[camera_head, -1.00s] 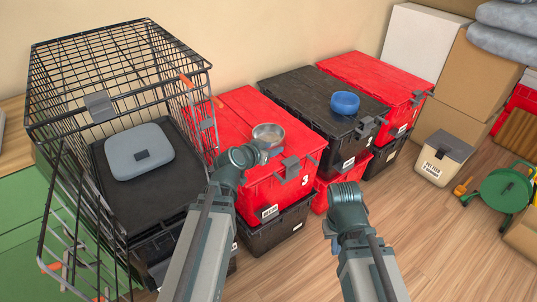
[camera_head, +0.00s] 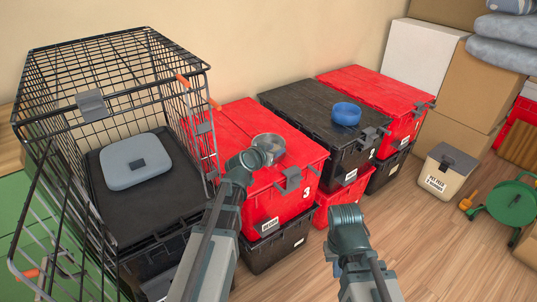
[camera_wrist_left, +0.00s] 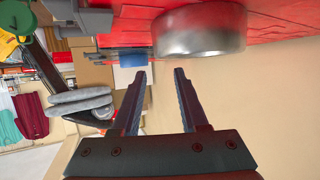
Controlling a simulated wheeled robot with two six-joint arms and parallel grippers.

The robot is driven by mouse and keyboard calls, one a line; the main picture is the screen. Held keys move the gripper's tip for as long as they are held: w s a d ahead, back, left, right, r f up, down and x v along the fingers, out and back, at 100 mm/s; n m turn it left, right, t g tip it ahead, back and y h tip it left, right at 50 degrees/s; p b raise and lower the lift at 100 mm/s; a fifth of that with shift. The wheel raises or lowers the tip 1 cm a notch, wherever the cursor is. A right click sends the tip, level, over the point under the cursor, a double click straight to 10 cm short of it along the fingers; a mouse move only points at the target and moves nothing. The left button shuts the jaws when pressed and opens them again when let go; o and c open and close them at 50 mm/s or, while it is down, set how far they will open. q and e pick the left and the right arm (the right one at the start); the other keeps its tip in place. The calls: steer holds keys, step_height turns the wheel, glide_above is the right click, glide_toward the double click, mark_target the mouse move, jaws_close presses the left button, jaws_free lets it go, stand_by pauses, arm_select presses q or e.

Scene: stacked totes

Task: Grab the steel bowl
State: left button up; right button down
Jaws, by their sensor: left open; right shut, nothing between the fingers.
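The steel bowl (camera_head: 271,145) stands upright on the lid of the red tote (camera_head: 250,125) marked 3, partly hidden behind my left gripper in the head view. In the left wrist view the bowl (camera_wrist_left: 199,30) is large and close, at the top, beyond the fingertips and off to one side of them. My left gripper (camera_wrist_left: 158,72) is open with nothing between its fingers. In the head view my left gripper (camera_head: 254,157) is right at the bowl's near side; whether it touches cannot be told. My right gripper (camera_head: 346,218) is shut and empty, low in front of the totes.
A blue bowl (camera_head: 346,114) stands on the black tote (camera_head: 303,105) to the right. A wire crate (camera_head: 108,85) with a grey cushion (camera_head: 136,161) stands close on the left. Cardboard boxes (camera_head: 459,80) and a beige bin (camera_head: 446,170) are at right.

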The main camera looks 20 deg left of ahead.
arm_select(q)
steer(key=shift+f+b+x, duration=0.25)
steer(key=shift+b+x, duration=0.45)
steer(key=shift+x, duration=0.6)
steer(key=shift+f+b+x, duration=0.2)
steer(key=shift+b+x, duration=0.45)
steer(key=shift+x, duration=0.65)
steer(key=shift+f, duration=0.1)
jaws_close()
steer(key=shift+s, duration=0.1)
